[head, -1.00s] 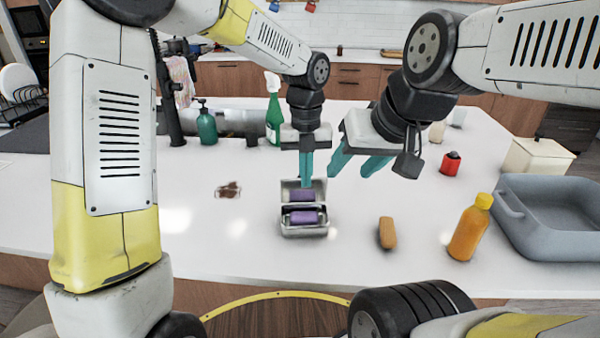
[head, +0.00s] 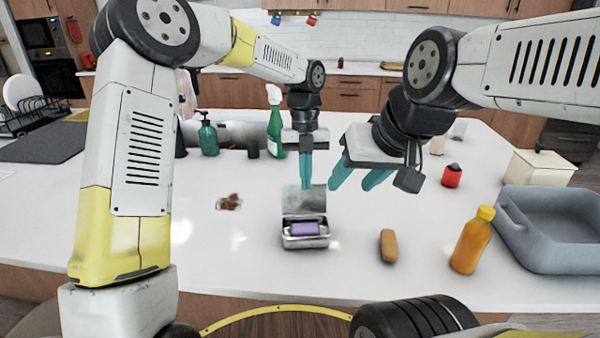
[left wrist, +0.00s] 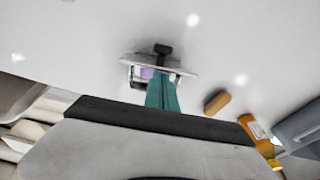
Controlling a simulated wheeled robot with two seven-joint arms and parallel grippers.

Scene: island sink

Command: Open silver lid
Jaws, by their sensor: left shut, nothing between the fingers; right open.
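A small silver tin box (head: 305,240) stands on the white counter with a purple item (head: 305,229) inside it. Its silver lid (head: 304,201) is raised at the back of the box, standing up and open. My left gripper (head: 306,186) is shut and empty, its teal fingertips just above and behind the lid's top edge. In the left wrist view the fingers (left wrist: 162,94) partly cover the box (left wrist: 146,76). My right gripper (head: 357,184) is open and empty in the air to the right of the box.
A brown sponge-like block (head: 388,245), an orange bottle (head: 472,240) and a grey basin (head: 556,230) lie to the right. Green bottles (head: 275,125) stand behind. The counter in front of the box is clear.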

